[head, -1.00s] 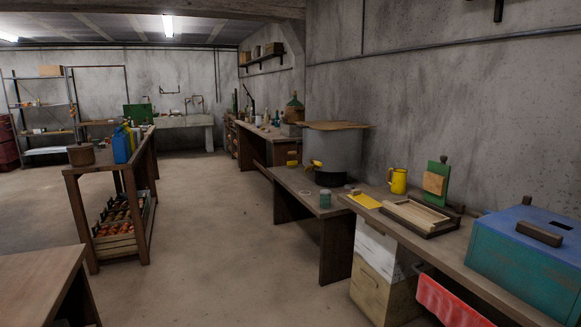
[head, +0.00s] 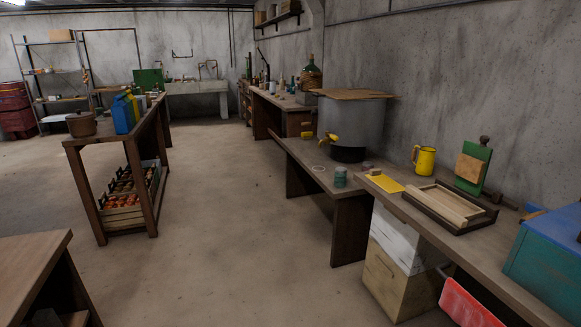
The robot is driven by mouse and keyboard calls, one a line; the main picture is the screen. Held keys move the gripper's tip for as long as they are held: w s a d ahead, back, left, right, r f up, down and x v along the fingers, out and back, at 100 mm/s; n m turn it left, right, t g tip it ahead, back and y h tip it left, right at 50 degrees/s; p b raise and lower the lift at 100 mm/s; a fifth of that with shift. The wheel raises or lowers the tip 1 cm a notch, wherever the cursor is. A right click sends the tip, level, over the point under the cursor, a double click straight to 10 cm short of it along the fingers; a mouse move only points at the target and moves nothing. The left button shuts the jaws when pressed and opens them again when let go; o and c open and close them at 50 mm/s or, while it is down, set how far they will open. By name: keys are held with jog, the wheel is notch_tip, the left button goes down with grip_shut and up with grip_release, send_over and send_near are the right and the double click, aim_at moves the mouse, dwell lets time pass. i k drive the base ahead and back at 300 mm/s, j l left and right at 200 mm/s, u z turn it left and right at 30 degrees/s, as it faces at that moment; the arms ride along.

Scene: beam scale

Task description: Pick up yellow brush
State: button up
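I cannot clearly make out a brush. A small yellow item (head: 306,134) lies on the far wooden bench, left of the big grey pot; it is too small to tell whether it is the yellow brush. Other yellow things are the tap (head: 329,138) on the pot, a yellow jug (head: 424,160) and a flat yellow sheet (head: 385,183) on the right bench. My gripper is not in view.
The right bench also bears a wooden frame tray (head: 438,207), a green board (head: 474,168) and a blue box (head: 547,262). White and wooden boxes (head: 393,262) stand below it. A table (head: 110,138) stands left. The floor (head: 225,225) between is clear.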

aim_at(307, 136)
jog(key=i+u, duration=0.2)
jog(key=i, duration=0.4)
jog(key=i+u, duration=0.2)
jog(key=i, duration=0.45)
jog(key=i+l+u, duration=0.2)
jog(key=i, duration=2.25)
jog(key=i+u, duration=0.3)
jog(key=i, duration=0.6)
jog(key=i+l+u, duration=0.25)
jog(key=i, duration=0.65)
jog(key=i+z, duration=0.3)
jog(key=i, duration=0.15)
jog(key=i+j+z, duration=0.15)
jog(key=i+z, duration=0.15)
jog(key=i, duration=0.15)
jog(key=i+j+z, duration=0.35)
jog(key=i+l+z, duration=0.2)
jog(key=i+z, duration=0.8)
jog(key=i+j+z, duration=0.25)
jog(key=i+z, duration=0.2)
jog(key=i, duration=0.3)
